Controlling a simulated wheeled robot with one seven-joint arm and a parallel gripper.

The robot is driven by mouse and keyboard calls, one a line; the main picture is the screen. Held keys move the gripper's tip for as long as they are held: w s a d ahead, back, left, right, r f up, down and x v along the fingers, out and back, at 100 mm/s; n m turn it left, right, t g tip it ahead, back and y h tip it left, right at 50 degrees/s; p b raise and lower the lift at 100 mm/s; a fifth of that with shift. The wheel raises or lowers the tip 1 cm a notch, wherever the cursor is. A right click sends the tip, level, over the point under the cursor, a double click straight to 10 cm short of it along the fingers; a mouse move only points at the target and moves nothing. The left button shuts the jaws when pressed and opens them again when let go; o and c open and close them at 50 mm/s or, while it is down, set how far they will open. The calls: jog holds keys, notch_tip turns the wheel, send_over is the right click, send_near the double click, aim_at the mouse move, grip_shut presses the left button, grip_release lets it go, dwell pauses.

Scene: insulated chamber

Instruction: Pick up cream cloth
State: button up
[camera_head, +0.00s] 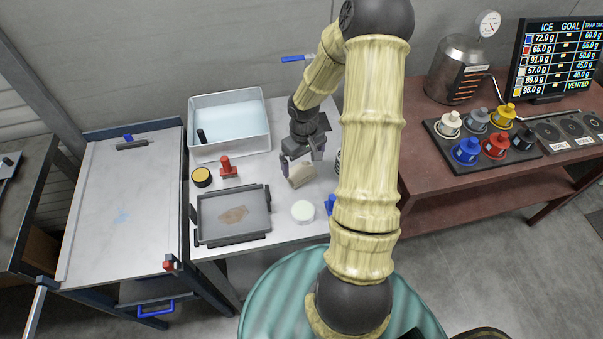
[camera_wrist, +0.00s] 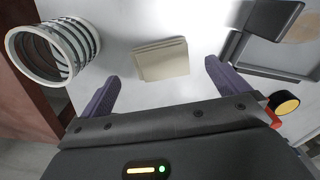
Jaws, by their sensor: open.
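The cream cloth (camera_wrist: 161,60) lies folded on the light worktop in the wrist view, between and just beyond my two finger tips. In the head view the cream cloth (camera_head: 301,175) shows directly below my gripper (camera_head: 302,158). My gripper also shows in the wrist view (camera_wrist: 160,85), with its two purple-grey fingers spread apart and nothing between them. The cloth looks clear of both fingers. The height of the fingers above the worktop is hard to tell.
A coil-like striped cylinder (camera_wrist: 55,50) stands left of the cloth in the wrist view. A dark-framed tray (camera_head: 234,215), a red-handled tool (camera_head: 228,168), a yellow-topped round item (camera_head: 202,176), a white disc (camera_head: 303,211) and a water basin (camera_head: 229,122) surround it on the worktop.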

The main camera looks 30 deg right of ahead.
aim_at(303, 173)
jog(key=shift+f, duration=0.15)
jog(key=shift+f+p, duration=0.4)
jog(key=shift+f, duration=2.2)
jog(key=c, duration=1)
notch_tip(303, 173, up, 10)
